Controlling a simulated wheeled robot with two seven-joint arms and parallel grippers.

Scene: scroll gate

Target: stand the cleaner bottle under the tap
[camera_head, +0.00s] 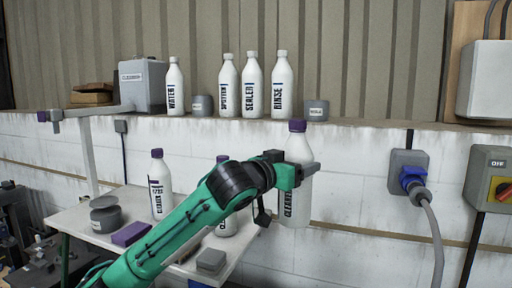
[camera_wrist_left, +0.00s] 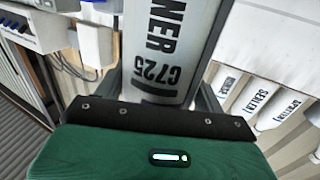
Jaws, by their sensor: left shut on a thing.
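The held bottle (camera_head: 294,206) is white with a purple cap and hangs upright in front of the wall, right of the bench and clear of it. Its label reads partly "CLEANER"; in the left wrist view the label (camera_wrist_left: 163,40) shows "NER C725". My left gripper (camera_head: 300,172) is shut around its upper body. The tap (camera_head: 48,117), with a purple part, is at far left on the end of a long grey arm from a labelled grey box (camera_head: 142,86). Two similar purple-capped bottles stand on the bench (camera_head: 72,218): one at the back (camera_head: 160,187), one (camera_head: 227,224) partly hidden by my arm. My right gripper is not in view.
Several white bottles, including "SEALER" (camera_head: 252,88) and "RINSE" (camera_head: 282,88), stand on the ledge with grey pots. The bench also holds a grey pot (camera_head: 105,217), a purple block (camera_head: 132,233) and a grey block (camera_head: 211,261). A plugged socket (camera_head: 408,172) and switch box (camera_head: 490,178) are at right.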

